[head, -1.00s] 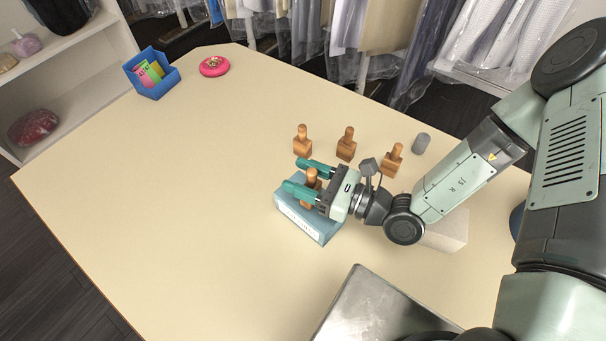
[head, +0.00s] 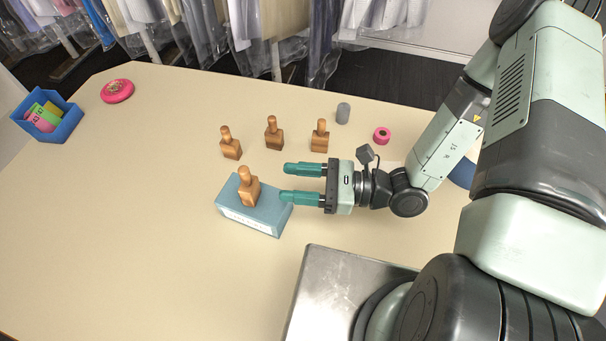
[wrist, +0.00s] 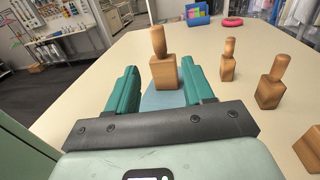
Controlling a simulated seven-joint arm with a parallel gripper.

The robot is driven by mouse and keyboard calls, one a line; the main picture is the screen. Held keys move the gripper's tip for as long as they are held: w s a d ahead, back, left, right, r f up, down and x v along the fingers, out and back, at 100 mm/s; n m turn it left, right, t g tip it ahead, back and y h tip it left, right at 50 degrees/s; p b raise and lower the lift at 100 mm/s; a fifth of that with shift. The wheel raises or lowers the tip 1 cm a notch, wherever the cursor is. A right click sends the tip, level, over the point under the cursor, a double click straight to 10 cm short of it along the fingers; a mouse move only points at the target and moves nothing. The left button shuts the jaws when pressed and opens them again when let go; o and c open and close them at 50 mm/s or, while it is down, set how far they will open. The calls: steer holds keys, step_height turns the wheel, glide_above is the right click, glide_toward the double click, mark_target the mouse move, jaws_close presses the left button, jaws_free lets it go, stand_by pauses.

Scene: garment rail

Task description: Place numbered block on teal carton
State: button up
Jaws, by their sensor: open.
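A wooden block with a knob handle (head: 248,186) stands upright on top of the teal carton (head: 262,217), towards its left part. It also shows in the wrist view (wrist: 164,70), ahead of the fingers, with part of the carton (wrist: 160,99) below it. My gripper (head: 284,183) is open and empty, to the right of the block and apart from it. Its lower finger is over or beside the carton's right end; I cannot tell whether they touch. No number on the block can be read.
Several similar wooden blocks stand behind the carton, including one at the left (head: 231,144), one in the middle (head: 274,133) and one at the right (head: 319,136). A grey cylinder (head: 343,113) and a pink ring (head: 381,135) are farther right.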

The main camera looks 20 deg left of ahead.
steer(key=s+d+r+n+t+h, duration=0.1)
steer(key=d+r+n+h, duration=0.4)
steer(key=r, duration=0.5)
steer(key=s+d+r+n+t+h, duration=0.1)
steer(key=d+r+n+t+h, duration=0.3)
steer(key=d+r, duration=0.5)
steer(key=s+d+r+n+t+h, duration=0.1)
steer(key=d+r+n+t+h, duration=0.2)
steer(key=r, duration=0.9)
steer(key=d+n+h, duration=0.3)
steer(key=n+h, duration=0.1)
steer(key=h, duration=0.1)
steer(key=shift+d+r+n+h, duration=0.3)
steer(key=shift+d+r+h, duration=0.05)
steer(key=shift+d+h, duration=0.05)
